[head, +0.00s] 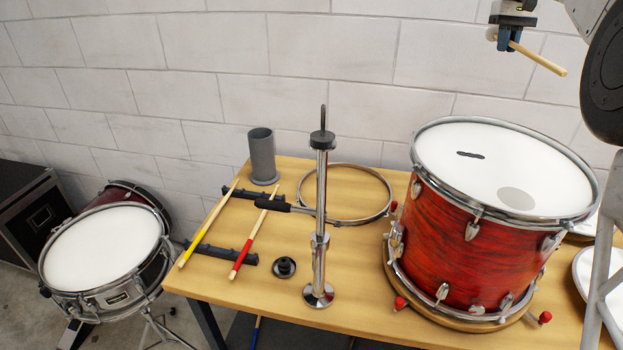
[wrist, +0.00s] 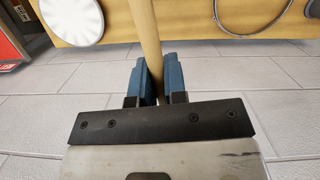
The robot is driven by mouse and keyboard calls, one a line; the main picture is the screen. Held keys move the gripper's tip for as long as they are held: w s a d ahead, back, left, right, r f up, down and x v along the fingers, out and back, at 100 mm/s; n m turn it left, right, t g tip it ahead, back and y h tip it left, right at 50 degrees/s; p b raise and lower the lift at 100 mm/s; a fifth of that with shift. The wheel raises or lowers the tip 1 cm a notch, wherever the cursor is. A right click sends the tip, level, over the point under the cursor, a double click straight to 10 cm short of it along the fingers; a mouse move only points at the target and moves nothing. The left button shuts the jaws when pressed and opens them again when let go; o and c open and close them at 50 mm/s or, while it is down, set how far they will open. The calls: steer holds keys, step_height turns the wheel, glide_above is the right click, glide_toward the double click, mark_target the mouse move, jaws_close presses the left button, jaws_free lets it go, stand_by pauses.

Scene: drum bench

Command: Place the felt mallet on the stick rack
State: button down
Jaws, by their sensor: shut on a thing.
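My gripper (head: 508,40) is high at the upper right of the head view, in front of the wall and above the red drum. The handle slants down to the right there, and runs up from between the fingers in the wrist view (wrist: 146,30). The stick rack has two dark notched bars on the table's left, a front bar (head: 222,253) and a back bar (head: 240,192). A yellow-banded stick (head: 208,222) and a red-banded stick (head: 254,231) lie across it.
An upright chrome stand (head: 320,200) rises right of the rack. A dark-gripped rod (head: 272,205), a metal hoop (head: 375,176), a grey cup (head: 263,157) and a small black disc (head: 284,268) are nearby. A large red drum (head: 470,250) fills the table's right.

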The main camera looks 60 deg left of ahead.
steer(key=s+a+n, duration=0.2)
steer(key=s+a, duration=0.5)
steer(key=a, duration=0.3)
steer(key=s+a+n, duration=0.2)
steer(key=s+a, duration=0.5)
steer(key=a, duration=0.4)
steer(key=s+a+f+m, duration=0.2)
steer(key=s+a+f, duration=0.3)
steer(key=s+f, duration=0.7)
steer(key=s+a+f+m, duration=0.1)
steer(key=s+a+f, duration=0.3)
steer(key=s+f, duration=0.75)
steer(key=s+f+m, duration=0.1)
steer(key=s+f, duration=0.8)
steer(key=s, duration=0.4)
steer(key=s+d+f+m, duration=0.1)
steer(key=s+f, duration=0.8)
steer(key=s, duration=0.3)
steer(key=shift+s+d+f, duration=0.3)
steer(key=shift+s+f, duration=0.05)
steer(key=shift+s, duration=0.05)
steer(key=shift+f, duration=0.1)
steer(key=shift+f, duration=1.9)
